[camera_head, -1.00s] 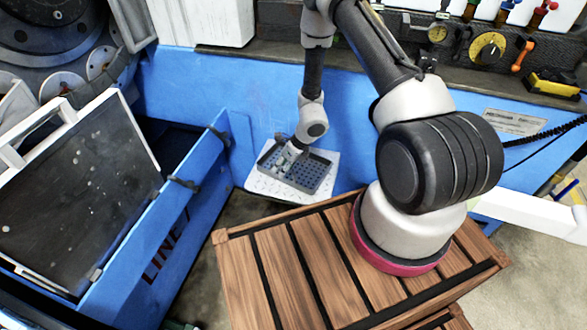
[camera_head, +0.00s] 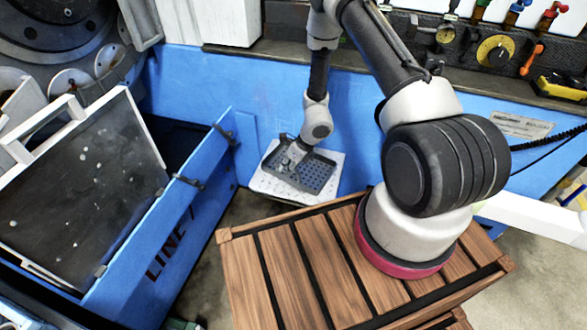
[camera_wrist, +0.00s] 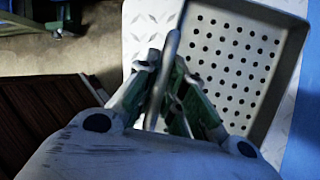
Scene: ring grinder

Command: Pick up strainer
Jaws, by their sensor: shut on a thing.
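The strainer is a dark grey rectangular tray with rows of holes (camera_head: 312,175), lying level at the white plate in the middle of the head view. In the wrist view the strainer (camera_wrist: 235,75) fills the right side, with its raised rim running between my fingers. My gripper (camera_head: 288,158) is at its left side, pointing down. In the wrist view my gripper (camera_wrist: 166,62) is shut on the strainer's rim, one finger on each side. Whether the strainer touches the plate under it or is slightly raised, I cannot tell.
The white tread plate (camera_head: 268,188) juts from the blue machine wall (camera_head: 250,90). A blue panel marked LINE (camera_head: 185,225) stands at left. A slatted wooden crate (camera_head: 290,265) is in front. Knobs and valves (camera_head: 495,48) line the upper right.

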